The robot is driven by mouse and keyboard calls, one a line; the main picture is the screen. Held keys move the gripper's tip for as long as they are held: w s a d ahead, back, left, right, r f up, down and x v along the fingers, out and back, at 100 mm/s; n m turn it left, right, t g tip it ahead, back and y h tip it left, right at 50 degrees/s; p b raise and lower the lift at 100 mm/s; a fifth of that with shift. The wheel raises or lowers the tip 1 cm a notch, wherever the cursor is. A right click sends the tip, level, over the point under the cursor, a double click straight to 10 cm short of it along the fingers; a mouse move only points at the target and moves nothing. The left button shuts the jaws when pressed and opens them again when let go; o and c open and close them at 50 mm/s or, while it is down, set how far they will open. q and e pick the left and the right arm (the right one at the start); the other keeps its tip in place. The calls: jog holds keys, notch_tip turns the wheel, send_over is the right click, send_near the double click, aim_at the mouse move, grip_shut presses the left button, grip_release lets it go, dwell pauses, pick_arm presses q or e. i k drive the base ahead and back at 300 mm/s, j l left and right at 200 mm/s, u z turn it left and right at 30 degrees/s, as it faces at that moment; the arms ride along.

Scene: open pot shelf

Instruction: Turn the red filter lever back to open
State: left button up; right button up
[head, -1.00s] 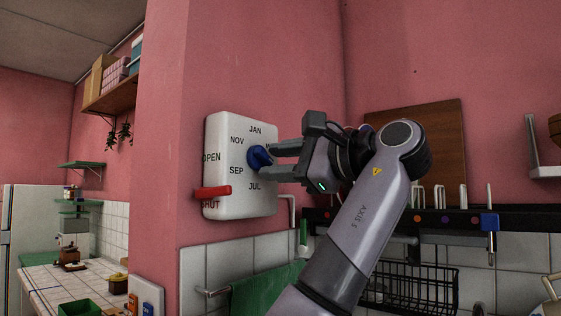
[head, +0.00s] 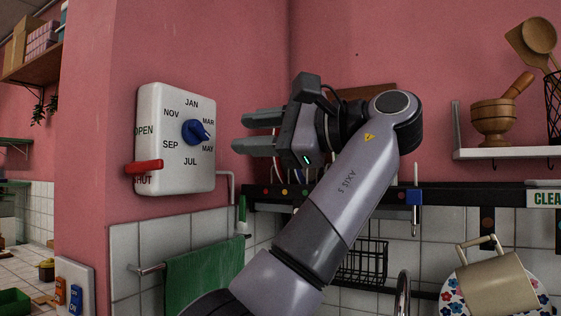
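The red filter lever (head: 144,167) is on the lower left side of a white wall box (head: 178,180). It lies roughly level, just above the word SHUT, and the word OPEN is higher on the same side. A blue knob (head: 195,132) sits in a ring of month names on the box's front, its tip toward the right, between MAR and MAY. My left gripper (head: 240,132) is open and empty, to the right of the box and apart from the knob and lever. My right gripper is not in view.
A green towel (head: 200,275) hangs on a rail below the box. A bent white pipe (head: 230,185) is at the box's lower right. A black rail (head: 440,198) with hooks runs along the wall at right. A shelf (head: 510,152) holds a wooden mortar (head: 495,120).

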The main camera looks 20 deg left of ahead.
aim_at(134, 168)
jog(key=k, duration=1)
